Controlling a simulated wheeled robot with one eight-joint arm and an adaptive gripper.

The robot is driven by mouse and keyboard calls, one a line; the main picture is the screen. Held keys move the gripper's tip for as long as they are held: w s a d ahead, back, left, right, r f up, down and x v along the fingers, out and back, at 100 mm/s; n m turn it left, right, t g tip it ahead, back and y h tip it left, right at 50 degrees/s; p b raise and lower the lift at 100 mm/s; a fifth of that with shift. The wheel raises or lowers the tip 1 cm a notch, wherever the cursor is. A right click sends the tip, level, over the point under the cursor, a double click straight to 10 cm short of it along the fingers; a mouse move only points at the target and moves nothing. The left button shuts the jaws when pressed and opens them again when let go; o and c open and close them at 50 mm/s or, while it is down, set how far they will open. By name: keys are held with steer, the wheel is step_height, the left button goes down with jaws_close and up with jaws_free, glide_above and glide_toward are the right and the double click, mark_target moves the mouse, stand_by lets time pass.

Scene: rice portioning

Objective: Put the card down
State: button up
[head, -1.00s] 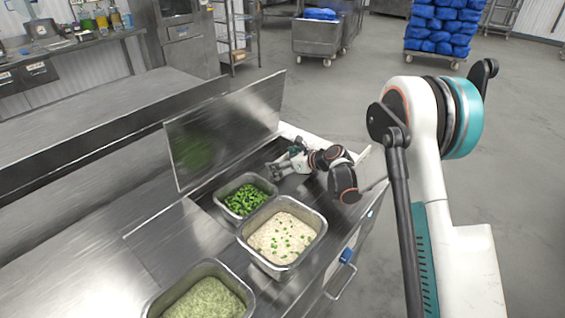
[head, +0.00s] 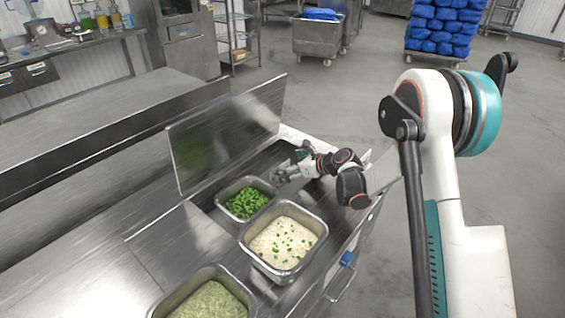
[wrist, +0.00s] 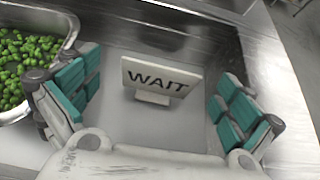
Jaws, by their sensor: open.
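A white card with the black word WAIT (wrist: 156,78) stands upright on a small foot in the wrist view, on a grey metal surface. My gripper (wrist: 160,92) is open, with its teal-padded fingers to the left and right of the card and a clear gap on each side. In the head view my gripper (head: 283,173) is low over the counter, just behind the tub of green pieces. The card cannot be made out there.
A steel tub of chopped green pieces (head: 220,206) is close to my gripper, and its rim (wrist: 70,36) shows at the wrist view's left. A rice tub (head: 243,240) and a pale green tub (head: 158,308) stand nearer. An upright metal panel (head: 225,140) rises behind.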

steer(key=p+v, duration=0.2)
steer(key=v, duration=0.7)
steer(key=shift+w, duration=0.2)
steer(key=d+r+m+t, duration=0.2)
steer(key=r+m+t, duration=0.15)
steer(key=r, duration=0.55)
steer(key=w+d+r+m+t+h, duration=0.1)
steer(key=r+m+t, duration=0.1)
steer(key=r+m, duration=0.45)
steer(key=d+r+m+t, duration=0.2)
steer(key=r+t, duration=0.1)
steer(key=r, duration=0.7)
steer(key=s+d+r+m+t+h, duration=0.2)
steer(key=s+d+r+m+h, duration=0.55)
steer(key=m, duration=0.65)
steer(key=s+d+m+g+h, duration=0.2)
steer(key=s+d+m+h, duration=0.2)
steer(key=s+d+m, duration=0.4)
steer(key=s+a+f+m+g+y, duration=0.1)
steer(key=s+f+m+g, duration=0.3)
steer(key=s, duration=0.7)
steer(key=s+a+f+m+g+y, duration=0.2)
steer(key=s+a+f+m+g, duration=0.2)
steer(key=s+f+m, duration=0.4)
steer(key=s+f+g, duration=0.1)
steer(key=s+f, duration=0.2)
steer(key=s, duration=0.1)
steer(key=shift+a+f, duration=0.15)
steer(key=shift+a, duration=0.15)
